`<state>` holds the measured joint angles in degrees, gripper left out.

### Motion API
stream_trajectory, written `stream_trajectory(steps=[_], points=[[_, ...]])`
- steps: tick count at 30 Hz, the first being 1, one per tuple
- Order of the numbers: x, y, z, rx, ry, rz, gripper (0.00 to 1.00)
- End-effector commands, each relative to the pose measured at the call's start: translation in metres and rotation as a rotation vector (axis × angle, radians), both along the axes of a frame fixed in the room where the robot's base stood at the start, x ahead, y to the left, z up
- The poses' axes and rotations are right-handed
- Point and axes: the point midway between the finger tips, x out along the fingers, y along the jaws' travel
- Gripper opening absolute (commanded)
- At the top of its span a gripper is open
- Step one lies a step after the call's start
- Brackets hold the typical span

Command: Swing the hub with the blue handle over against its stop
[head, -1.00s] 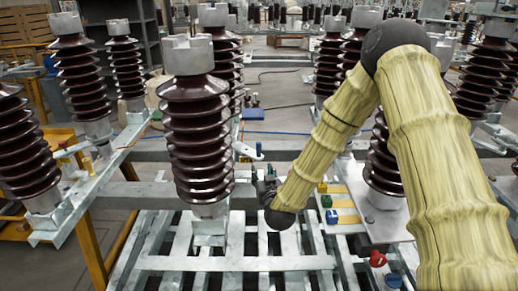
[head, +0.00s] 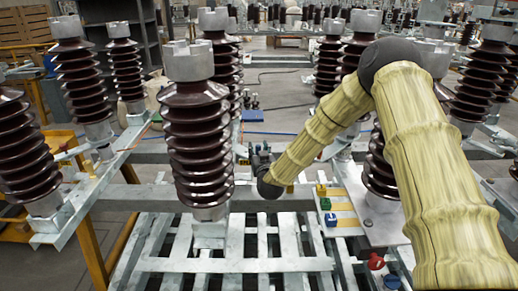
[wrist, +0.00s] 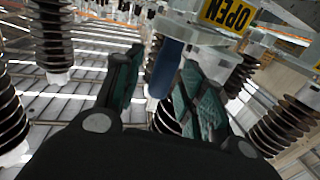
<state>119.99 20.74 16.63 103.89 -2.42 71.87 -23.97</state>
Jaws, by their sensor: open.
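The blue handle (wrist: 165,68) shows in the wrist view, hanging from a pale metal hub (wrist: 190,30) at the top. My gripper (wrist: 162,60) is open, with one finger on each side of the handle. The handle appears between the fingertips; I cannot tell whether either finger touches it. A yellow OPEN plate (wrist: 228,13) is beside the hub. In the head view my gripper (head: 261,153) is small and dark beyond the end of my arm, and I cannot make out the handle there. The stop is not clearly visible.
Brown ribbed insulators (head: 200,145) stand close left of my arm and around it. A slatted metal frame (head: 235,265) lies below. Yellow, green and blue blocks (head: 325,203) sit on a plate right of my wrist, and a red knob (head: 375,262) is nearer.

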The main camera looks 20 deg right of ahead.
Motion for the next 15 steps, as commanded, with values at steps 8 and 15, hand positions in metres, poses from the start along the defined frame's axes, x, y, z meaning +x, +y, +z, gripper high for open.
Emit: stream_trajectory(steps=[8,15], points=[[0.0062,-0.0008,0.0002,0.0,-0.001,0.0,0.4],[0.0058,-0.0008,0.0002,0.0,0.0,0.0,0.2]])
